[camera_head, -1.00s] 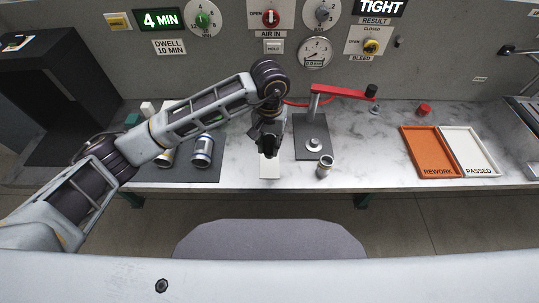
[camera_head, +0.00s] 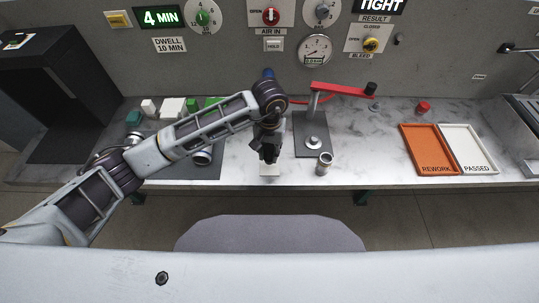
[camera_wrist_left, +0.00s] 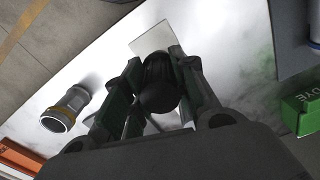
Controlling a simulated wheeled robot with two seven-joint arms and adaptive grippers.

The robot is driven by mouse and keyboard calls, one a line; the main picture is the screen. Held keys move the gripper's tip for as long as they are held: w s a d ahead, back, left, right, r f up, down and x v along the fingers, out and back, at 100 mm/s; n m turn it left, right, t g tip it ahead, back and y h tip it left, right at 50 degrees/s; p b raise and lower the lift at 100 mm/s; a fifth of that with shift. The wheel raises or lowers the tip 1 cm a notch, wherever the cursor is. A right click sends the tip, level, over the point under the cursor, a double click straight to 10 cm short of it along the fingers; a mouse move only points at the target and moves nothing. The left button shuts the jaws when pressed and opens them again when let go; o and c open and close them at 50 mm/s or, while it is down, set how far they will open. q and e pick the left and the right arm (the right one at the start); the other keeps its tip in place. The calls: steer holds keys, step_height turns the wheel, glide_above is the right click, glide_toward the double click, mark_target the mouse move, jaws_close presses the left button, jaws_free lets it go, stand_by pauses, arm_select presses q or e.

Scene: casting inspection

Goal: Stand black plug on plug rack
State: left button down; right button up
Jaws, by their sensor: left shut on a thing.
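My left gripper (camera_head: 269,158) is shut on the black plug (camera_wrist_left: 158,84), which shows dark and rounded between the fingers in the left wrist view (camera_wrist_left: 155,95). In the head view the plug cannot be told apart from the dark fingers. A small pale plate (camera_head: 270,171), which looks like the plug rack, lies under the gripper near the bench's front edge and also shows in the left wrist view (camera_wrist_left: 153,40). The gripper hides most of it. I cannot tell whether the plug touches it. My right gripper is not in view.
Orange (camera_head: 431,172) and white trays (camera_head: 482,171) lie at the right. Castings stand on a grey mat (camera_head: 205,174).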

mark_target(269, 157)
arm_select(q)
step_height(269, 157, down, 2)
steer(key=shift+f, duration=0.45)
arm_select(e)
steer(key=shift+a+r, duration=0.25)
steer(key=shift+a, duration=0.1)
arm_select(q)
steer(key=shift+f, duration=0.15)
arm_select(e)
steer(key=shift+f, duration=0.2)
arm_select(q)
steer(key=c, duration=1.1)
jaws_free()
steer(key=shift+c, duration=0.2)
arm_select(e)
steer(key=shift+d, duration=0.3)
arm_select(q)
steer(key=shift+r+p, duration=0.2)
steer(key=shift+p, duration=0.1)
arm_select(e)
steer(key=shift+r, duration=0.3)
